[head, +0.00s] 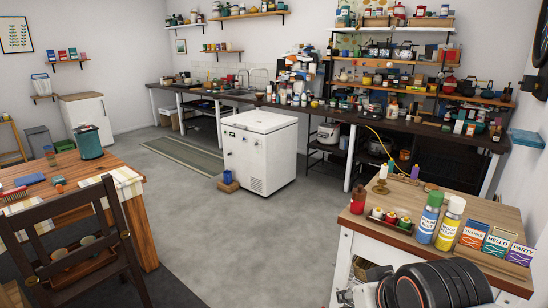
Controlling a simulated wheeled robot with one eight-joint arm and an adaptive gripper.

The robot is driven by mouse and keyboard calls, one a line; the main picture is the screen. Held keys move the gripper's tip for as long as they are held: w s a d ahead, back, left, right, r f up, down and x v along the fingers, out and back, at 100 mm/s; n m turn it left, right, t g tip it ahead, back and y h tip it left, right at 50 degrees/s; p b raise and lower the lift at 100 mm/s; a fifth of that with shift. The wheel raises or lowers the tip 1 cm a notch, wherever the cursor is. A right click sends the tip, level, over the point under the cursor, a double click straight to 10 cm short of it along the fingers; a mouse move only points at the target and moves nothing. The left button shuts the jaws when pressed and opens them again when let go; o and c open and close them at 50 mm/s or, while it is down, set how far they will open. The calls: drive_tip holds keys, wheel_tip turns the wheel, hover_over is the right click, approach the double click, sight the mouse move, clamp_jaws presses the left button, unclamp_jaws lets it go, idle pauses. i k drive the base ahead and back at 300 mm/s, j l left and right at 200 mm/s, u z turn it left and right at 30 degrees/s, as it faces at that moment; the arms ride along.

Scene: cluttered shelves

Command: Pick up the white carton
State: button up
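I cannot make out for certain which item is the white carton. Several small pale items stand among the clutter on the long dark counter (345,116) at the back, too small to tell apart. My gripper is not in view. Black rounded parts at the bottom right look like my own arm, and they cover part of the near white cabinet.
A white chest freezer (258,155) stands mid-room. A wooden-topped cabinet (480,212) with spray cans (450,222) and cards is near right. A wooden table (135,190) and dark chair (75,240) are at left. Grey floor (250,240) between is clear.

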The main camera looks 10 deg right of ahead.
sight(459, 123)
drive_tip(key=i+j+u, duration=0.2)
drive_tip(key=i+u, duration=0.2)
drive_tip(key=i, duration=0.65)
drive_tip(key=i+l+u, duration=0.1)
drive_tip(key=i+u, duration=0.35)
drive_tip(key=i, duration=0.55)
drive_tip(key=i+l+z, duration=0.2)
drive_tip(key=i+z, duration=0.6)
drive_tip(key=i, duration=0.25)
drive_tip(key=i+j+z, duration=0.15)
drive_tip(key=i+z, duration=0.25)
drive_tip(key=i, duration=0.15)
drive_tip(key=i+j+z, duration=0.25)
drive_tip(key=i+z, duration=0.15)
drive_tip(key=i+l+z, duration=0.15)
drive_tip(key=i+z, duration=0.2)
drive_tip(key=i, duration=0.35)
drive_tip(key=i+z, duration=0.3)
drive_tip(key=i, duration=0.45)
drive_tip(key=i+j+z, duration=0.2)
drive_tip(key=i+z, duration=0.15)
drive_tip(key=i, duration=0.35)
drive_tip(key=i+l+z, duration=0.3)
drive_tip(key=i, duration=0.25)
drive_tip(key=i+z, duration=0.35)
drive_tip(key=i, duration=0.25)
drive_tip(key=i+l+z, duration=0.3)
drive_tip(key=i+l, duration=0.2)
drive_tip(key=l, duration=0.2)
